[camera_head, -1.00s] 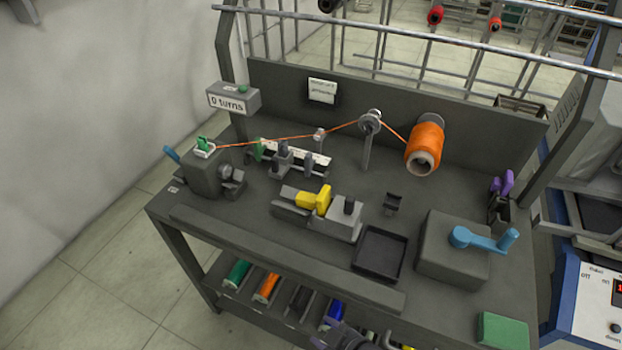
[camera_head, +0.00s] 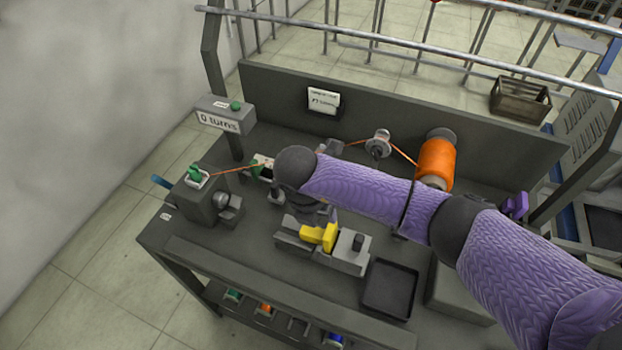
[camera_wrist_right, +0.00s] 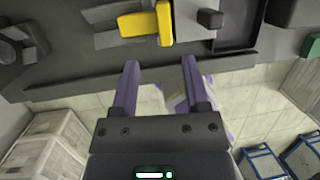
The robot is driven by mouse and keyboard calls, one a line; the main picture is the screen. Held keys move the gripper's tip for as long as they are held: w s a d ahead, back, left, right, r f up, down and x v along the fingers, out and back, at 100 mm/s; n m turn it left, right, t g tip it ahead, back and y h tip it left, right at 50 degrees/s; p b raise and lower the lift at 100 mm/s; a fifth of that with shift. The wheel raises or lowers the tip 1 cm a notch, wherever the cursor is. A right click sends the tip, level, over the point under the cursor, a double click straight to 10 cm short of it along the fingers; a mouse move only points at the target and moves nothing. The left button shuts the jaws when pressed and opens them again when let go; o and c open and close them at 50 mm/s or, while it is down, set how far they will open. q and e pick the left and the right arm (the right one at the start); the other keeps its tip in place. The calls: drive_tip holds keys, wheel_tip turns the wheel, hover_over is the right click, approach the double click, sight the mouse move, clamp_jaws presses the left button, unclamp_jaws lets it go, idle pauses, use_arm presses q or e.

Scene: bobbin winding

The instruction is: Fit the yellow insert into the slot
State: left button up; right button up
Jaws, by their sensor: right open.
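The yellow insert (camera_head: 318,236) sits on the grey fixture (camera_head: 350,262) in the middle of the bench. In the right wrist view the yellow insert (camera_wrist_right: 140,24) is a bar with a taller end piece at its right. How deep it sits in the slot cannot be told. My right gripper (camera_wrist_right: 160,64) is open and empty, its purple fingers pointing towards the fixture and apart from the insert. In the head view my right arm hides most of this gripper. My left gripper is not in view.
A black tray (camera_head: 389,288) lies right of the fixture. The winder (camera_head: 208,200) with a green bobbin stands at the left. Orange thread runs from it behind my arm to the orange spool (camera_head: 436,160). Crates (camera_wrist_right: 40,150) stand on the floor.

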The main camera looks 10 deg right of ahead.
sight(329, 232)
drive_tip(key=shift+s+d+f+b, duration=0.25)
drive_tip(key=shift+s+f+b, duration=0.3)
drive_tip(key=shift+f+b, duration=0.35)
drive_tip(key=b+x, duration=0.5)
drive_tip(key=x, duration=0.1)
drive_tip(key=shift+w+f+b, duration=0.15)
drive_tip(key=shift+f+b, duration=0.2)
drive_tip(key=shift+b, duration=0.05)
drive_tip(key=shift+d+f, duration=0.15)
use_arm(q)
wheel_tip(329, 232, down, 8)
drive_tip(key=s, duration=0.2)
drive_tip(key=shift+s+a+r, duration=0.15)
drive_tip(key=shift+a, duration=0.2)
use_arm(e)
drive_tip(key=shift+w, duration=0.1)
drive_tip(key=shift+c, duration=0.3)
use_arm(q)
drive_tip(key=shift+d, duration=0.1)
use_arm(e)
clamp_jaws()
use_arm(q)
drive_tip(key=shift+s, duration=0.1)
